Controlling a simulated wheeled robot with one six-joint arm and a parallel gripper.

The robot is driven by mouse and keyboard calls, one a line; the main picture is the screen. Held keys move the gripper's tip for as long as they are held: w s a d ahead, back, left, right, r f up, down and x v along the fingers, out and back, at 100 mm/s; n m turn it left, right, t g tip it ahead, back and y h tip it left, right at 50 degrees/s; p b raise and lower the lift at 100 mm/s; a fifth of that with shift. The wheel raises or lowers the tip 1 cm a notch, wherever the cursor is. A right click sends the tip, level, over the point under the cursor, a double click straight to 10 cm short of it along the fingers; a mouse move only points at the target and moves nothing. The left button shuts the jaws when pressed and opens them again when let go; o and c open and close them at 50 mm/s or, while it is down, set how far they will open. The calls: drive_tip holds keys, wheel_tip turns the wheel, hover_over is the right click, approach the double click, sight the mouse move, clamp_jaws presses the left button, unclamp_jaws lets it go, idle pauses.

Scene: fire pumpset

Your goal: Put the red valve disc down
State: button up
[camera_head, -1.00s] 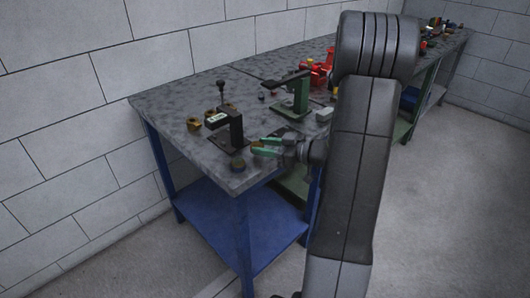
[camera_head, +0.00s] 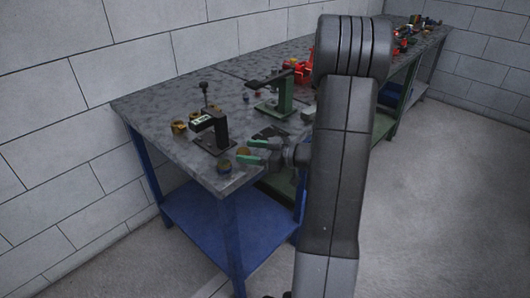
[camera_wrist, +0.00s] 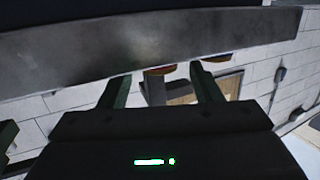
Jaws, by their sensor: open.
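My gripper (camera_head: 251,150), with green fingers, is at the near end of the grey workbench (camera_head: 170,125). In the wrist view its two fingers (camera_wrist: 160,74) stand apart. A round orange-brown piece (camera_wrist: 158,71) shows between the fingertips, with clear space to each finger, at the table edge. A small tan round piece (camera_head: 243,152) at the fingertips in the head view is probably the same one. No clearly red disc can be made out, so I cannot tell for sure whether this is the valve disc.
A green stand (camera_head: 274,97) and red parts (camera_head: 300,72) are farther back. Bare benchtop lies far left.

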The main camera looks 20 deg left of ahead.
drive_tip(key=d+r, duration=0.1)
drive_tip(key=d, duration=1.1)
drive_tip(key=shift+r, duration=0.4)
